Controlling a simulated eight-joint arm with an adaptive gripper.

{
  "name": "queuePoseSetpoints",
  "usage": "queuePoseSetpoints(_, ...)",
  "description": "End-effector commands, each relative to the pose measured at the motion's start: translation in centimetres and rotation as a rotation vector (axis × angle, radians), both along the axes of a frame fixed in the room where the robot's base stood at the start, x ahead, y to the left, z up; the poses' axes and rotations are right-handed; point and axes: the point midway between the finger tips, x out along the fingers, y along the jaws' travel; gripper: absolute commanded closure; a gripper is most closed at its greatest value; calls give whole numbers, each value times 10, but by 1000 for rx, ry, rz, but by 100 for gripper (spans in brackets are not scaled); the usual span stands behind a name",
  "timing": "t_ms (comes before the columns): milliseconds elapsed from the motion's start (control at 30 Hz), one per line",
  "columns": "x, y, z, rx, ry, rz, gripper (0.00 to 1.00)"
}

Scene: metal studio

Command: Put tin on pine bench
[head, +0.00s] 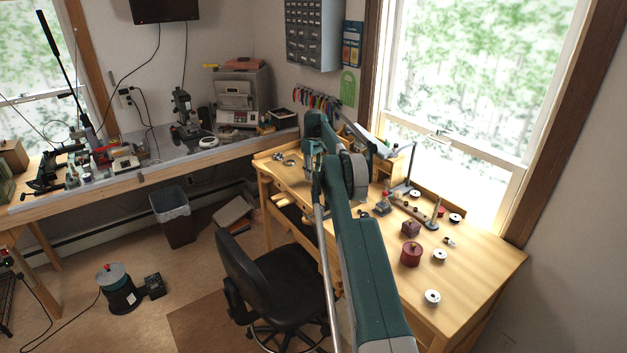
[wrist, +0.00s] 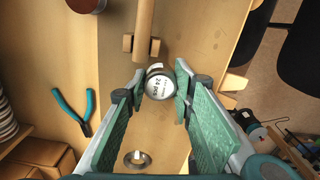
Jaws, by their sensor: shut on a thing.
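The tin is over the pine bench (wrist: 117,50), near a wooden peg with a crosspiece. I cannot tell whether the tin touches the wood. In the head view the pine bench (head: 482,268) stands under the window at the right. My arm crosses in front of it there and hides the tin and the fingertips.
Teal-handled pliers (wrist: 76,112) lie left of the gripper. A small metal dish (wrist: 137,160) is near the bottom. In the head view a dark red round box (head: 411,254) and several small items stand on the bench's right half. A black chair (head: 270,275) stands before it.

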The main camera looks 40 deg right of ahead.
Motion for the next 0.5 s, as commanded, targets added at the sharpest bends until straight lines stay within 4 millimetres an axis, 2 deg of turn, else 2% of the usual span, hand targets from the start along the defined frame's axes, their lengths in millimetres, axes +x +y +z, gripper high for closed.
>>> queuePoseSetpoints(233,0,0,-24,0,0,0,87)
queuePoseSetpoints(500,0,0,-26,0,0,0,87)
